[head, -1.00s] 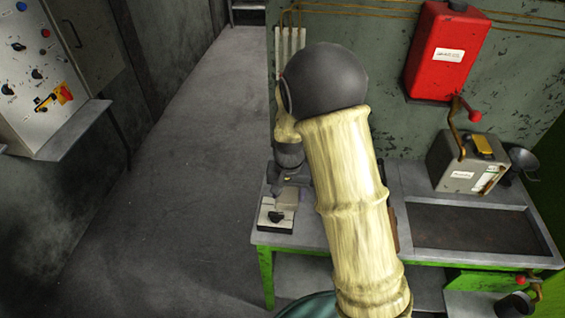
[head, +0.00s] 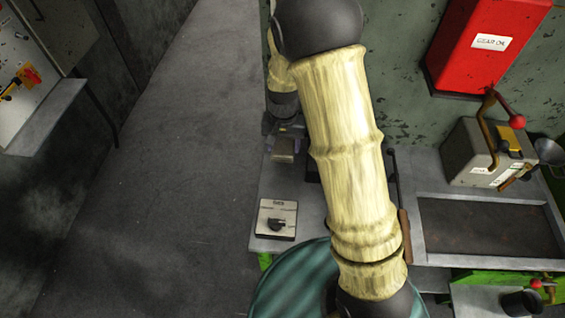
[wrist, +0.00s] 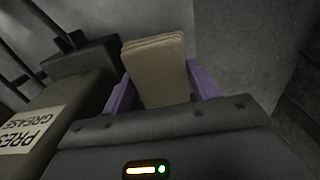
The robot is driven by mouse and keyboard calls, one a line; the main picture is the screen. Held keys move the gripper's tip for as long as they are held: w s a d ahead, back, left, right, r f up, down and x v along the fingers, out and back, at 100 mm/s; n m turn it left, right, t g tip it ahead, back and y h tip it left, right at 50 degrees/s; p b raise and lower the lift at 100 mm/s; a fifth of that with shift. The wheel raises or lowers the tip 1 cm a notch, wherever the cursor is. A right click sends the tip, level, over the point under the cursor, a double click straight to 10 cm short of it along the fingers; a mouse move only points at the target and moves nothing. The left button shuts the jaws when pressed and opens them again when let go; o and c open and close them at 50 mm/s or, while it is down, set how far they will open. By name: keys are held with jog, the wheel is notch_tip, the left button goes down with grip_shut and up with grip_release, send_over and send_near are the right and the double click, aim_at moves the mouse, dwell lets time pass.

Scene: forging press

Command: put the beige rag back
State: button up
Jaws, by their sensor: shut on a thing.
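The beige rag (wrist: 157,72), a folded, layered block, sits between the two purple fingers of my gripper (wrist: 160,88) in the wrist view. My gripper is shut on it. In the head view my gripper (head: 284,140) is at the back left of the bench, with the rag (head: 283,148) showing as a small tan patch at its tip. My arm hides part of the bench. I cannot tell whether the rag touches the surface below.
A box labelled PRESS GREASE (wrist: 45,120) stands close left of my gripper. A switch box (head: 276,219) sits at the bench's front left. A red gear oil box (head: 485,45) hangs on the wall. A grey box with a crank (head: 480,155) stands beside a recessed tray (head: 425,262).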

jog(key=shift+s+r, duration=0.1)
jog(key=shift+s, duration=0.05)
send_over(283, 170)
jog(key=shift+f+p, duration=0.45)
jog(key=shift+f, duration=2.5)
jog(key=shift+f+p, duration=0.4)
jog(key=shift+f, duration=1.7)
jog(key=shift+f, duration=0.15)
jog(key=o, duration=1.1)
